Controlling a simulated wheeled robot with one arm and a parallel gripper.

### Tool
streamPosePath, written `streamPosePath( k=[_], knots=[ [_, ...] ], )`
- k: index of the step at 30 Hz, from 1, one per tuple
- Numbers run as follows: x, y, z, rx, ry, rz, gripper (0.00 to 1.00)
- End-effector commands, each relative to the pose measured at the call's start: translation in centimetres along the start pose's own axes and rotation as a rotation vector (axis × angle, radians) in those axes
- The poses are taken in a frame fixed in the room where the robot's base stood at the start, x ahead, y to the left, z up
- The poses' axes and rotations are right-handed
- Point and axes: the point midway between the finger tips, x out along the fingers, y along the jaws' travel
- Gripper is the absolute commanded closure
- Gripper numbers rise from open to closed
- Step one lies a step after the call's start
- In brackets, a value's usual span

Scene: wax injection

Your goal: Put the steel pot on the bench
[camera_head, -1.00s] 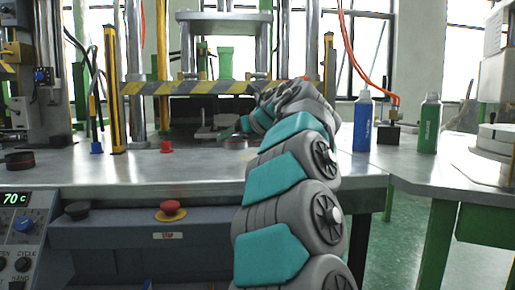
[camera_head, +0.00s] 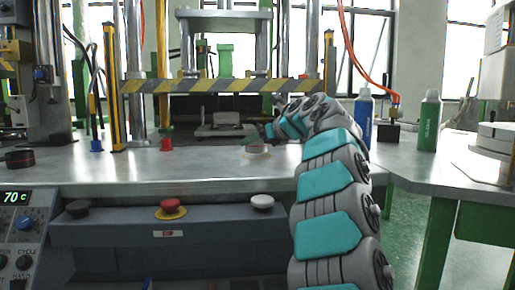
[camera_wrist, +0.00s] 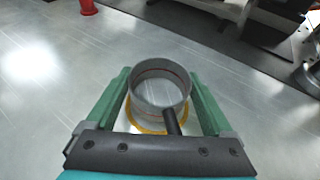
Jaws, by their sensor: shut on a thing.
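The steel pot (camera_head: 257,152) shows small over the bench (camera_head: 205,167) in the head view, left of my forearm. In the wrist view the pot (camera_wrist: 160,86) is an open, empty-looking grey cylinder with a dark handle pointing toward my wrist. My gripper (camera_wrist: 159,78) has its green fingers on both sides of the pot and is shut on it. A yellow ring (camera_wrist: 146,130) shows at the pot's lower edge, on or just above the metal surface. I cannot tell whether the pot touches the bench.
The press with a striped bar (camera_head: 220,86) stands behind. A red piece (camera_head: 166,140) and a blue piece (camera_head: 96,141) lie to the left. A blue bottle (camera_head: 363,120) and a green bottle (camera_head: 429,121) stand right.

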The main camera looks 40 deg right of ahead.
Motion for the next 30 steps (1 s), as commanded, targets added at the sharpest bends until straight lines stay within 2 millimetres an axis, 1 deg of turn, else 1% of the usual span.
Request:
streamPosePath(
  k=[1,3,12,16,17,20,26,30],
  knots=[
    [0.32,0.04,-0.79,0.002,0.001,-0.001,0.76],
    [0.48,-0.02,-1.23,0.004,0.0,0.0,0.76],
    [0.49,-0.07,-1.25,0.002,-0.001,-0.001,0.76],
    [0.64,-0.07,-1.62,0.002,-0.001,-0.001,0.76],
    [0.62,-0.08,-1.57,0.002,-0.001,-0.001,0.11],
    [0.6,-0.08,-1.51,0.002,-0.001,-0.001,0.0],
    [0.6,-0.09,-1.51,0.002,-0.001,-0.001,0.0],
    [0.3,-0.1,-1.13,0.003,-0.001,-0.001,0.0]
  ],
)
